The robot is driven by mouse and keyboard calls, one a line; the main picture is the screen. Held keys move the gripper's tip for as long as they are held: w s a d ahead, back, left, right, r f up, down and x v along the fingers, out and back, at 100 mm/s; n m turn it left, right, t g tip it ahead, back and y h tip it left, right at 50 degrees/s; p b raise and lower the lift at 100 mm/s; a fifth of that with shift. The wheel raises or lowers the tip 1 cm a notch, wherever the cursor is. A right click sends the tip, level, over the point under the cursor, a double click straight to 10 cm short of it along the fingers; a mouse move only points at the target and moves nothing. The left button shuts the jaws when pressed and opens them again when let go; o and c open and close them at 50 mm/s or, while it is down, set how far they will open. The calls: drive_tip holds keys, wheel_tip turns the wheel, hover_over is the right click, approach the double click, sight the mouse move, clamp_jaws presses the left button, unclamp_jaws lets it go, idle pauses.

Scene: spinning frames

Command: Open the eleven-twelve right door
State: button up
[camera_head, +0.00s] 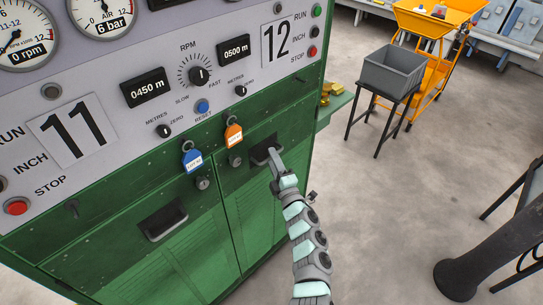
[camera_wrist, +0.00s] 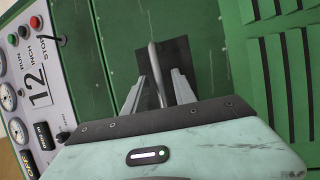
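The right door (camera_head: 246,205) is a green louvred panel below the number 12 on the machine front. It looks closed, flush with the left door (camera_head: 190,255). Its handle (camera_head: 262,148) is a bar in a dark recess near the top of the door. My gripper (camera_head: 273,157) is at this recess. In the wrist view, my gripper (camera_wrist: 158,76) is open, with one finger on each side of the handle bar (camera_wrist: 154,62). Gaps show between bar and fingers. In the head view, my gripper hides part of the handle.
The left door has its own recessed handle (camera_head: 162,219). A blue tag (camera_head: 192,159) and an orange tag (camera_head: 233,133) hang at locks above the doors. A grey bin (camera_head: 392,70) on a stand and an orange trolley (camera_head: 432,75) stand further right.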

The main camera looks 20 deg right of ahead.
drive_tip(key=shift+w+r, duration=0.15)
drive_tip(key=shift+w, duration=0.45)
drive_tip(key=shift+c, duration=0.5)
clamp_jaws()
idle(0.7)
